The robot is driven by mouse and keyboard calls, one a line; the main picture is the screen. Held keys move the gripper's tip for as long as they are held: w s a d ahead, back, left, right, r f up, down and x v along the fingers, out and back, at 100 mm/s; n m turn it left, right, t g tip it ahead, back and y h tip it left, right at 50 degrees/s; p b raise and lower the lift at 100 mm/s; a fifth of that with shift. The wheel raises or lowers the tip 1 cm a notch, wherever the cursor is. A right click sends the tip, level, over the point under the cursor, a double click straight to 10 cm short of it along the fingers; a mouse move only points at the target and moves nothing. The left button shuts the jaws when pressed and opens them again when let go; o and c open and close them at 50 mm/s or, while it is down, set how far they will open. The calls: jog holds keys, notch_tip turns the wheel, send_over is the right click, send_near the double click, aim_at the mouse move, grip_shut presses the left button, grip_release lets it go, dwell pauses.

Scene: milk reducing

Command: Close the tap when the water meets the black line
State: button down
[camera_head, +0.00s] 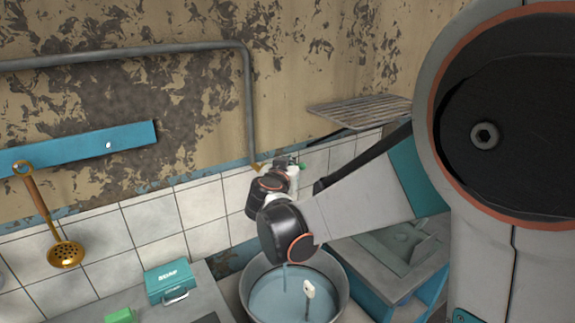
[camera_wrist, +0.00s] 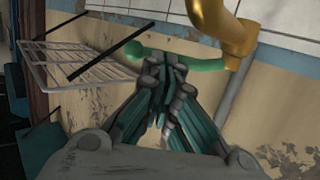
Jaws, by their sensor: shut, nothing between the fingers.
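In the head view a bit of the green handle (camera_head: 302,167) shows beside my gripper (camera_head: 290,163). In the wrist view my gripper (camera_wrist: 165,62) is shut, its fingertips overlapping the handle's middle; I cannot tell whether they touch it. Below my arm in the head view stands a round metal pot (camera_head: 343,284) with bluish water (camera_head: 268,302) in it. A thin stream seems to fall into it. I cannot make out the black line.
A pale upright object (camera_head: 309,290) stands in the pot. A teal soap box (camera_head: 168,281) and a green block (camera_head: 120,316) are on the counter at left. A wire rack (camera_head: 360,111) juts from the wall. A skimmer (camera_head: 66,252) hangs from a teal rail (camera_head: 80,147).

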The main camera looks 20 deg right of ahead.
jog(key=w+d+n+y, duration=0.1)
jog(key=w+d+n+t+y, duration=0.1)
jog(key=w+y, duration=0.1)
jog(key=shift+w+d+n, duration=0.1)
jog(key=shift+d+n, duration=0.1)
jog(key=shift+n, duration=0.1)
dwell(0.4)
